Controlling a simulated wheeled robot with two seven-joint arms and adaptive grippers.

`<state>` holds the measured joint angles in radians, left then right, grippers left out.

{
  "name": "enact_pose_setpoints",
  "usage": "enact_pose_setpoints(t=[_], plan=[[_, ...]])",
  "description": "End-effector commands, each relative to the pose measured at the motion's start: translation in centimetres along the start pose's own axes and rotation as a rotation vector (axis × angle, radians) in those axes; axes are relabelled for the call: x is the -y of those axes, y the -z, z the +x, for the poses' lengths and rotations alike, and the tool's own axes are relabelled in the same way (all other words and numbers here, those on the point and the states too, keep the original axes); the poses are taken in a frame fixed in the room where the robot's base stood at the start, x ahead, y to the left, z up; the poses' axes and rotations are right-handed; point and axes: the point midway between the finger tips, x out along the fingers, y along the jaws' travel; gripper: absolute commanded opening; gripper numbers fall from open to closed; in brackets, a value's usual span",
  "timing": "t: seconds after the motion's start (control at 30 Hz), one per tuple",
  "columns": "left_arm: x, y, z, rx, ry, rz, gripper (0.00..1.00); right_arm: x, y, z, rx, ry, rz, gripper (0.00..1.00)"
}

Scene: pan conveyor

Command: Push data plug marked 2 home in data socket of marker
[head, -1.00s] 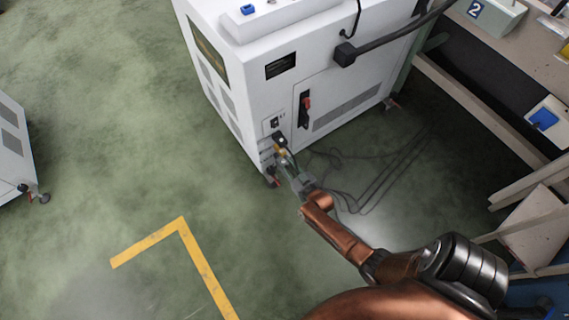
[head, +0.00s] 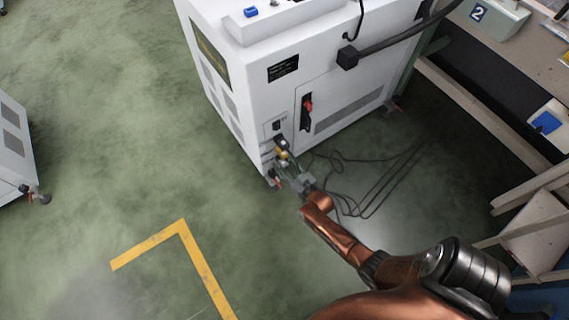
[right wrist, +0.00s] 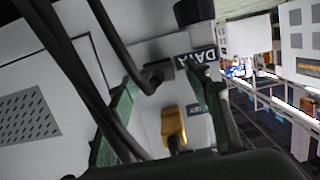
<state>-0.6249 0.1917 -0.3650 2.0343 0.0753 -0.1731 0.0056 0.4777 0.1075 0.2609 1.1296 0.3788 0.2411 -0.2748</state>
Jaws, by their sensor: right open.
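The white machine cabinet (head: 262,105) has small connectors low on its near corner. A dark plug (head: 281,143) sits there, with a yellow plug (head: 283,155) just below it. In the right wrist view, a dark plug on a black cable (right wrist: 155,80) meets the panel beside a "DATA" label (right wrist: 196,61), which appears upside down. The yellow plug (right wrist: 173,124) is nearer the wrist. My right gripper (head: 287,164) is open at this corner; its green-padded fingers (right wrist: 168,112) stand on either side of the plugs. I cannot read a 2 on either plug or tell how deeply they sit.
Black cables (head: 375,180) trail on the green floor right of the cabinet. A workbench (head: 530,60) at the right holds a grey box marked 2 (head: 490,16). A thick black cable (head: 385,42) crosses the cabinet's upper right.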

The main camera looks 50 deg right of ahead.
Motion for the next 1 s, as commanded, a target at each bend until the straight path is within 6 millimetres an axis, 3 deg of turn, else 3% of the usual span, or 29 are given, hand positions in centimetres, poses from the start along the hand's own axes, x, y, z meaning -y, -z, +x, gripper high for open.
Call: enact_pose_setpoints(t=[0.17,0.5,0.7,1.0], plan=[[0.1,-0.1,-0.1,0.003,0.002,-0.001,0.43,0.0,-0.2,-1.1,0.001,-0.001,0.001,0.46],[0.0,0.0,0.0,0.001,0.000,0.000,0.43,-0.1,-0.2,-7.8,0.002,-0.002,0.001,0.46],[0.0,0.0,0.0,0.000,0.000,0.000,0.43,0.0,-0.1,-10.8,0.002,0.000,0.000,0.46],[0.0,0.0,0.0,0.000,0.000,0.000,0.43,0.0,0.0,-12.0,0.000,0.000,0.000,0.46]])
